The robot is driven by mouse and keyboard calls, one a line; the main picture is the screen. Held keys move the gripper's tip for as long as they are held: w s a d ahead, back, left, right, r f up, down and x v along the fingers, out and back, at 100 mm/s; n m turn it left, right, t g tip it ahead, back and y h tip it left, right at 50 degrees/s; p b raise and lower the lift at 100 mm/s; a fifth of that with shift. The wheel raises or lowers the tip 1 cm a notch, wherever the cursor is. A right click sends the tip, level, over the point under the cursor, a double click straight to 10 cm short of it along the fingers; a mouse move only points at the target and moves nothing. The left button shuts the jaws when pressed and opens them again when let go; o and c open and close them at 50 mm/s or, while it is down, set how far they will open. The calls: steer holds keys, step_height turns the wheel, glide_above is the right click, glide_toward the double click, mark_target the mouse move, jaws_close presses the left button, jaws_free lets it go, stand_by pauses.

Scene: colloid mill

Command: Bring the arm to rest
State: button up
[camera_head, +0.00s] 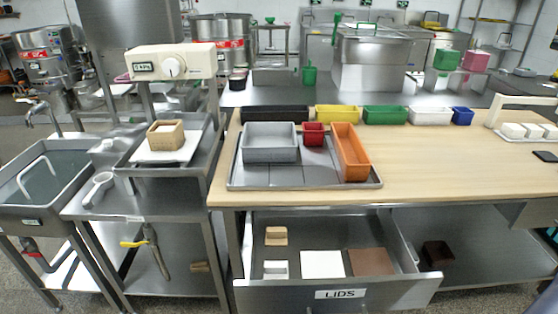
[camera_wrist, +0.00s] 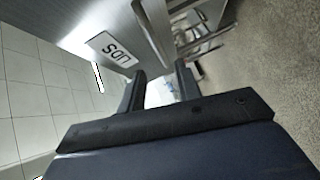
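My gripper (camera_wrist: 161,80) shows in the wrist view with its two dark fingers apart and nothing between them. It is outside the steel drawer, whose "LIDS" label (camera_wrist: 112,48) appears upside down beyond the fingers. My arm cannot be made out in the head view. There the drawer (camera_head: 338,294) stands open below the wooden-topped table (camera_head: 440,160). Inside it lie a tan lid (camera_head: 276,236), a white lid (camera_head: 322,264), a brown lid (camera_head: 371,262) and a small white piece (camera_head: 275,269).
A steel tray (camera_head: 305,175) on the table holds a grey bin (camera_head: 270,142), a red bin (camera_head: 313,133) and an orange bin (camera_head: 350,150). The table's right half is largely clear.

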steer(key=shift+b+x, duration=0.5)
steer(key=shift+x, duration=3.7)
